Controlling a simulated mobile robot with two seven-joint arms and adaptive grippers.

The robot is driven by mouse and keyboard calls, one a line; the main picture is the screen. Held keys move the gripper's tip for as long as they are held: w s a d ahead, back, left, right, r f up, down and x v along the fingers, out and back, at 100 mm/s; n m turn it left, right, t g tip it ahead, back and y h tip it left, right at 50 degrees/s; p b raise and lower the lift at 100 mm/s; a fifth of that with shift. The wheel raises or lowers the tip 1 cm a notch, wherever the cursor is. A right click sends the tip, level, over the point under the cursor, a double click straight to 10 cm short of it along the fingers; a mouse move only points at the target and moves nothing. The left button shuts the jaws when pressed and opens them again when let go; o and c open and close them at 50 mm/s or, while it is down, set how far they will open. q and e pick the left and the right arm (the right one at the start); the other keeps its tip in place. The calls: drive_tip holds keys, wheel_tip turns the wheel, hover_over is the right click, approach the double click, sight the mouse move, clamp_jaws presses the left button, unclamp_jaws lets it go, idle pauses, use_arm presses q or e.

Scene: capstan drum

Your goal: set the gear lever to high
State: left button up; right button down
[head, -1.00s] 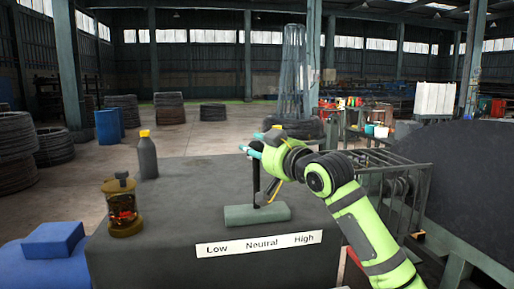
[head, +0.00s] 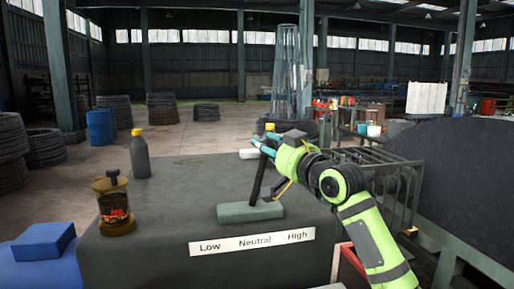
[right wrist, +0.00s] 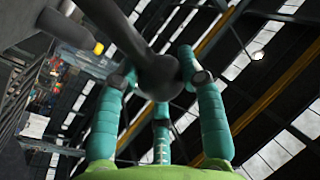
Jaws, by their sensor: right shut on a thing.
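The gear lever (head: 258,181) is a black stick rising from a grey-green base block (head: 250,211) on the dark console. It leans right, toward the High end of the white label strip (head: 252,241) reading Low, Neutral, High. My right gripper (head: 264,146) is shut on the lever's top. In the right wrist view, its teal fingers (right wrist: 152,84) close around the dark round knob (right wrist: 159,76). The fingers partly hide the knob in the head view. My left gripper is not in view.
A dark bottle with a yellow cap (head: 140,158) and a brass-coloured lantern-like jar (head: 114,205) stand on the console's left. A blue block (head: 44,242) lies at far left. A metal cage rail (head: 388,178) and large dark drum (head: 460,185) are right.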

drive_tip(key=shift+w+d+f+m+t+b, duration=0.15)
drive_tip(key=shift+d+m+t, duration=0.1)
drive_tip(key=shift+d+m, duration=0.35)
drive_tip(key=shift+w+d+f+m+t+b, duration=0.1)
drive_tip(key=shift+d+m+t+b, duration=0.1)
drive_tip(key=shift+d+m, duration=0.4)
drive_tip(key=shift+w+d+f+m+t+b, duration=0.15)
drive_tip(key=shift+d+m+t, duration=0.15)
drive_tip(key=shift+d, duration=0.5)
drive_tip(key=shift+s, duration=0.1)
drive_tip(key=c, duration=0.9)
unclamp_jaws()
drive_tip(key=shift+r, duration=0.1)
drive_tip(key=shift+o, duration=0.5)
drive_tip(key=v, duration=1.2)
